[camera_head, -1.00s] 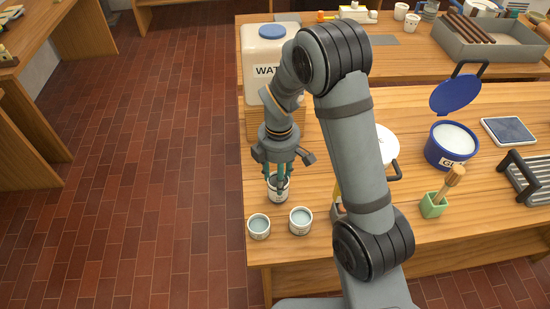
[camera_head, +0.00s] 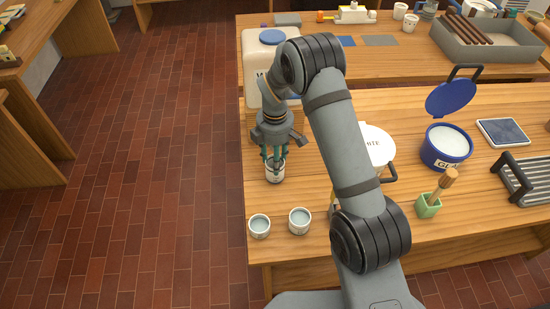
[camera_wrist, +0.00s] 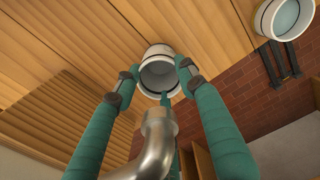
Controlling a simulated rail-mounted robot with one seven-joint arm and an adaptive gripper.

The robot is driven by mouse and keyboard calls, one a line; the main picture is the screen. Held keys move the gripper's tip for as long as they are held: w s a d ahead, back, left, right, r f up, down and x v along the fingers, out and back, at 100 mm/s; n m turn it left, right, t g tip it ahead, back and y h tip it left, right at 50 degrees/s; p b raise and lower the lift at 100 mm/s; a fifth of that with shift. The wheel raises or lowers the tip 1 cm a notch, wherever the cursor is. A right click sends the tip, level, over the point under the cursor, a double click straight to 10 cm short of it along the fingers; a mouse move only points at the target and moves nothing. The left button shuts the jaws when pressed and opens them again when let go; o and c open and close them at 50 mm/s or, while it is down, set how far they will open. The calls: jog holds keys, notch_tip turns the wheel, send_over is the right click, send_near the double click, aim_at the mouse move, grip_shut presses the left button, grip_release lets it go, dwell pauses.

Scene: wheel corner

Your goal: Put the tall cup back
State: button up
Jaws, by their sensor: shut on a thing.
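The tall cup (camera_head: 275,174) is a pale cup with dark marks, low over or on the left edge of the wooden bench; I cannot tell whether it touches. My gripper (camera_head: 274,162) points down and is shut around it. In the wrist view the fingers of my gripper (camera_wrist: 158,73) press the rim of the cup (camera_wrist: 157,54) from both sides.
Two shorter cups with pale blue insides, one left (camera_head: 259,226) and one right (camera_head: 299,220), stand nearer the front edge. The water container (camera_head: 256,50) stands behind my gripper. A blue glaze bucket (camera_head: 446,150) and a green brush holder (camera_head: 428,206) stand right.

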jog(key=shift+f, duration=0.1)
jog(key=shift+f, duration=0.15)
jog(key=o, duration=1.2)
jog(key=shift+c, duration=0.2)
jog(key=shift+o, duration=0.6)
notch_tip(320, 180, up, 13)
jog(key=shift+f+b, duration=0.2)
jog(key=shift+b, duration=0.45)
